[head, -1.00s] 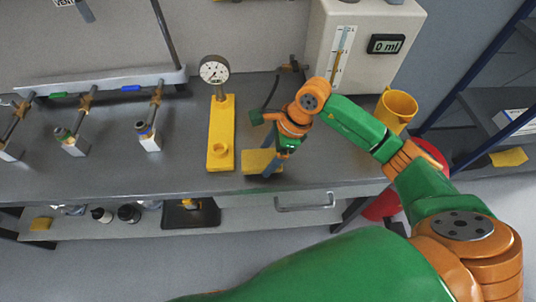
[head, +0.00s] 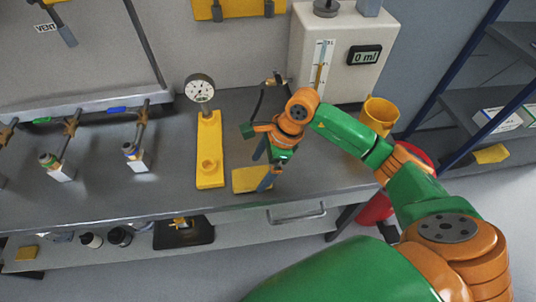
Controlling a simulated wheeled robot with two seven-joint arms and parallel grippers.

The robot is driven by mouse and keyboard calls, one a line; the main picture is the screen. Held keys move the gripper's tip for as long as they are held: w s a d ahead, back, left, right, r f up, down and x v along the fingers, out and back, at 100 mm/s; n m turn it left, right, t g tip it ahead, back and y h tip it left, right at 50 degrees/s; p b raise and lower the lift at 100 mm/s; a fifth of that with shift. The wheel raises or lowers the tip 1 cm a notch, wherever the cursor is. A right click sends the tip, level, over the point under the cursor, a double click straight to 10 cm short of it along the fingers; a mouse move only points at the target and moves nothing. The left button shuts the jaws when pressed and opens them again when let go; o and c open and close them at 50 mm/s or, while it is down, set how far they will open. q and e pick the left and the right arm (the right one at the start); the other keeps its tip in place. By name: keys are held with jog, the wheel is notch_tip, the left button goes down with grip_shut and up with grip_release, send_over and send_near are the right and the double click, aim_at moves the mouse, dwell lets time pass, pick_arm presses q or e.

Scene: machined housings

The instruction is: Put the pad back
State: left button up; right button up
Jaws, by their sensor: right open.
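A flat yellow pad (head: 245,181) lies on the grey bench near its front edge, right of the yellow gauge stand. My right gripper (head: 264,166) is at the pad's right side, its blue-grey fingers spread open. One finger overlaps the pad's right part in the picture; whether it touches cannot be told. Nothing shows held between the fingers. My left gripper is not in view.
A gauge (head: 200,88) stands on a yellow base (head: 209,150). A white dispenser (head: 345,55) reading 0 ml and a yellow mug (head: 380,115) are behind my arm. Valve fittings (head: 137,155) line the left. Another yellow piece (head: 491,153) lies on the right shelf.

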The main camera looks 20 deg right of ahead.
jog(key=b+v, duration=0.1)
jog(key=v, duration=0.8)
jog(key=shift+d+r+b, duration=0.2)
jog(key=shift+r+b, duration=0.05)
jog(key=shift+b, duration=0.1)
